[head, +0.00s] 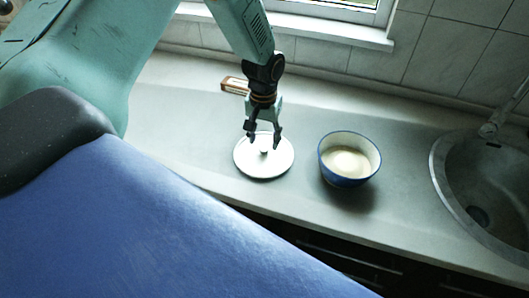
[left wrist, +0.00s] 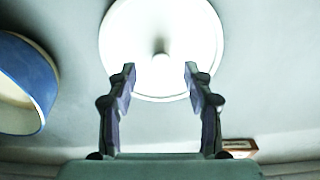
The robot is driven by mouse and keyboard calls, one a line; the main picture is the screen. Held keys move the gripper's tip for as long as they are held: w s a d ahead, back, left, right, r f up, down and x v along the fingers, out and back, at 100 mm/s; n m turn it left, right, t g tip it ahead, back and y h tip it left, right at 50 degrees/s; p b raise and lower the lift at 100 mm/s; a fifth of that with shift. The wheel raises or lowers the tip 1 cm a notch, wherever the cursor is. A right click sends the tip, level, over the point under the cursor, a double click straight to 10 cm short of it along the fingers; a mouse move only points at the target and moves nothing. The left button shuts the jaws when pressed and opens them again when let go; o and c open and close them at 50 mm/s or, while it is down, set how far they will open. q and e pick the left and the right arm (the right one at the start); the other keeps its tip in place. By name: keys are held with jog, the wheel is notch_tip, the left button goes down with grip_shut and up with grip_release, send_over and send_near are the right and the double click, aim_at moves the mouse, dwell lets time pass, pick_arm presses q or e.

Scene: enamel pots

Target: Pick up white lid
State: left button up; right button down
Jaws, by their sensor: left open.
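The gripper is open and holds nothing. A blue pot (head: 345,178), pale inside, stands right of the lid. My right gripper is not in view.
The blue pot also shows at the left wrist view's left edge (left wrist: 40,80). A small brown box (head: 235,85) lies behind the gripper near the wall. A round sink (head: 440,170) with a tap (head: 490,128) is at the right. The counter left of the lid is clear.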

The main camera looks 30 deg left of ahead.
aim_at(264, 147)
pick_arm(q)
jog(key=f, duration=0.2)
jog(key=w+f, duration=0.1)
jog(key=f, duration=0.1)
jog(key=shift+a, duration=0.25)
jog(key=shift+s+d+r, duration=0.15)
jog(key=shift+s+d, duration=0.05)
jog(key=shift+s, duration=0.05)
jog(key=shift+s+r, duration=0.1)
jog(key=shift+c, duration=1.4)
jog(key=shift+w+a+f, duration=0.15)
jog(key=shift+w+f, duration=0.1)
jog(key=c, duration=0.4)
jog(key=shift+s+r, duration=0.2)
grip_shut()
